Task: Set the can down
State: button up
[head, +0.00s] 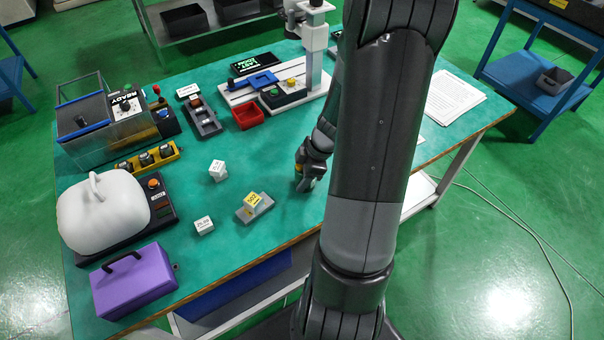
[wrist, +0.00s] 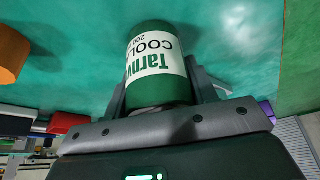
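The can (wrist: 154,62) is green with a white label bearing green and dark print. In the wrist view it sits between the two fingers of my gripper (wrist: 158,82), with a finger against each side, so the gripper is shut on it. The teal table top (wrist: 80,75) fills the background behind the can. I cannot tell whether the can touches the table. In the head view my gripper (head: 309,176) is low over the table's right half, partly behind my arm. The can cannot be made out there.
A yellow cube (head: 252,201) on a grey block and two white cubes (head: 217,170) (head: 204,225) stand left of my gripper. A red bin (head: 247,116) and a machine with a white column (head: 314,60) are behind. Papers (head: 452,97) lie at the right. The table between the cubes and my gripper is clear.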

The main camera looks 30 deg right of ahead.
jog(key=o, duration=0.5)
jog(key=shift+c, duration=0.2)
jog(key=v, duration=1.1)
jog(key=s+a+r+m+t+h, duration=0.1)
jog(key=s+a+r+m+h, duration=0.1)
jog(key=s+a+r+m, duration=0.3)
jog(key=s+a+r+m+t+h, duration=0.2)
jog(key=s+a+r+m, duration=0.3)
jog(key=a+r, duration=0.9)
jog(key=m, duration=0.2)
jog(key=shift+s+m+t, duration=0.25)
jog(key=shift+m+t, duration=0.05)
